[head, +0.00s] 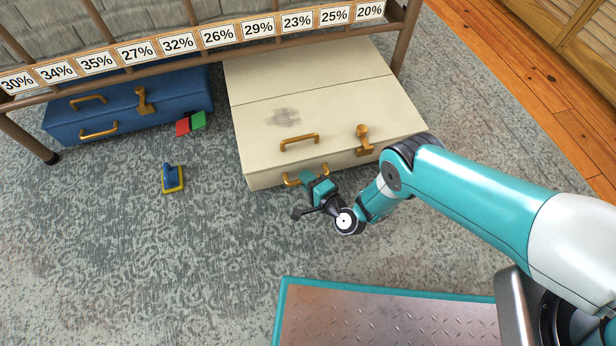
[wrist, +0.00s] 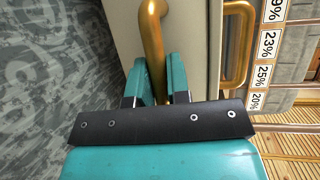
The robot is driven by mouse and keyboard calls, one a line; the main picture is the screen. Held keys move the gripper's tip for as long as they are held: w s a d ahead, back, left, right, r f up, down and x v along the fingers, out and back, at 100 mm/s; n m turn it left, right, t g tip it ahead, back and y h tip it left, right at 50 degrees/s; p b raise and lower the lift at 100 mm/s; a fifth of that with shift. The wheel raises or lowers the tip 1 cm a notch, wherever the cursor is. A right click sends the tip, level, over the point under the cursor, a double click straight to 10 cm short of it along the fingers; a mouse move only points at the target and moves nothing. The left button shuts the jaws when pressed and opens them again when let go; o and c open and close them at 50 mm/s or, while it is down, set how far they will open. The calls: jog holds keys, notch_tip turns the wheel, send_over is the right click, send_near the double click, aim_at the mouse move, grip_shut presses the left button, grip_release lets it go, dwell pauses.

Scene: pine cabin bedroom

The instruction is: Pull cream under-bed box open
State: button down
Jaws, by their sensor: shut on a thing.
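The cream under-bed box (head: 330,105) lies on the carpet and sticks out from under the bed rail. Its lid has a brass handle (head: 299,140), a brass latch (head: 363,138) and a dark smudge. A second brass handle (head: 292,181) is on its front face, partly hidden by my gripper. My gripper (head: 314,183) is shut on that front handle. In the wrist view, the teal fingers of my gripper (wrist: 161,85) sit on both sides of the brass front handle (wrist: 152,35), with the cream front face (wrist: 200,50) beside it.
A blue box (head: 125,105) lies under the bed at left. A red and green block (head: 190,124) and a blue and yellow brush-like item (head: 172,178) lie on the carpet. The bed rail (head: 200,55) carries percentage labels. Carpet (head: 150,270) in front is clear.

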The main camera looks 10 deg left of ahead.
jog(key=c, duration=1.1)
grip_release()
jog(key=shift+s+d+r+p, duration=0.15)
jog(key=shift+s+d+p, duration=0.05)
jog(key=shift+p, duration=0.2)
jog(key=p+v, duration=1.2)
jog(key=v, duration=0.5)
jog(key=shift+w+a, duration=0.1)
